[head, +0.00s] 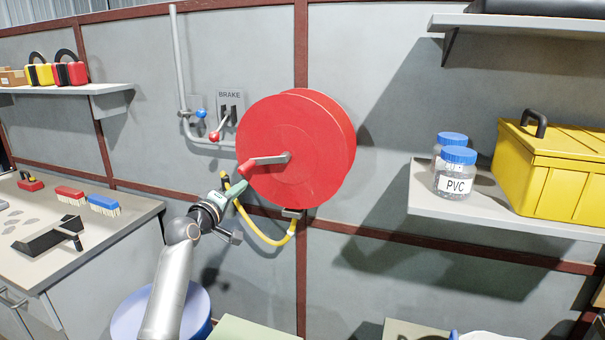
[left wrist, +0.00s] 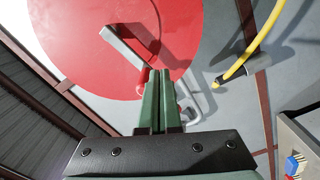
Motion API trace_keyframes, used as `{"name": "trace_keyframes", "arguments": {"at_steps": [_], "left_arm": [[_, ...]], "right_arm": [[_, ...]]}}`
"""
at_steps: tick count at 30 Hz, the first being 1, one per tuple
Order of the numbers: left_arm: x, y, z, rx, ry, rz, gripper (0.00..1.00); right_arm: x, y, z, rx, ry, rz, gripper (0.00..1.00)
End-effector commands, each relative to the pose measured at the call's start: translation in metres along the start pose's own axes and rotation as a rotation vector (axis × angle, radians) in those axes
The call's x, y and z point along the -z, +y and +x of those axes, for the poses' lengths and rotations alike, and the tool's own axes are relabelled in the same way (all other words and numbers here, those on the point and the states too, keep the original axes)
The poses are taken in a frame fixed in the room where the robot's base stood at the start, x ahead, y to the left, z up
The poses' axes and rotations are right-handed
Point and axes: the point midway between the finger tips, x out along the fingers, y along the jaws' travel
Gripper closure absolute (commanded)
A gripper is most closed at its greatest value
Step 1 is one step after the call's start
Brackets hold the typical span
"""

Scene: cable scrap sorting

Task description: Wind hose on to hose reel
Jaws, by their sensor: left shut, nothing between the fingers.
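The red hose reel (head: 295,135) is mounted on the grey wall. Its grey crank arm (head: 268,160) points left and ends in a red handle (head: 246,168). The yellow hose (head: 268,239) hangs in a loop below the reel and passes by a small bracket (head: 292,213). My left gripper (head: 241,185) is shut and empty, its green fingertips close to the handle. In the left wrist view, the closed fingers (left wrist: 161,98) partly cover the handle (left wrist: 143,78); I cannot tell whether they touch it. The hose also shows there (left wrist: 258,48). My right gripper is not in view.
A red-knobbed brake lever (head: 215,135) and a blue-handled valve (head: 200,113) are on the wall left of the reel. A workbench (head: 110,238) with brushes stands at left. A right shelf (head: 455,206) holds jars and a yellow toolbox (head: 555,175). A blue round container (head: 195,305) stands below.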

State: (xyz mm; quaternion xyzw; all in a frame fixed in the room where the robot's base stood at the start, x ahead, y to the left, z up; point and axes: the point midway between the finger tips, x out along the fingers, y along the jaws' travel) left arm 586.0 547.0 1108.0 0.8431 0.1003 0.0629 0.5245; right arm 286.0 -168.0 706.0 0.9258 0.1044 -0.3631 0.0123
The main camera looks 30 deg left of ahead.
Motion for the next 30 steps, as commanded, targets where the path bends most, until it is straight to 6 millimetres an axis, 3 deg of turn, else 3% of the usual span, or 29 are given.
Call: {"name": "trace_keyframes", "arguments": {"at_steps": [13,25,30], "left_arm": [[-0.001,0.001,-0.051,0.002,-0.003,-0.002,1.00],[-0.001,0.001,-0.055,0.001,-0.003,0.006,1.00],[-0.017,0.007,-0.056,0.016,-0.026,0.162,1.00]], "right_arm": [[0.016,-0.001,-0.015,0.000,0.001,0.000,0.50],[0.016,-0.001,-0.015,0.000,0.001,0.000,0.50],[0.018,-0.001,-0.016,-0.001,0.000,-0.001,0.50]]}}
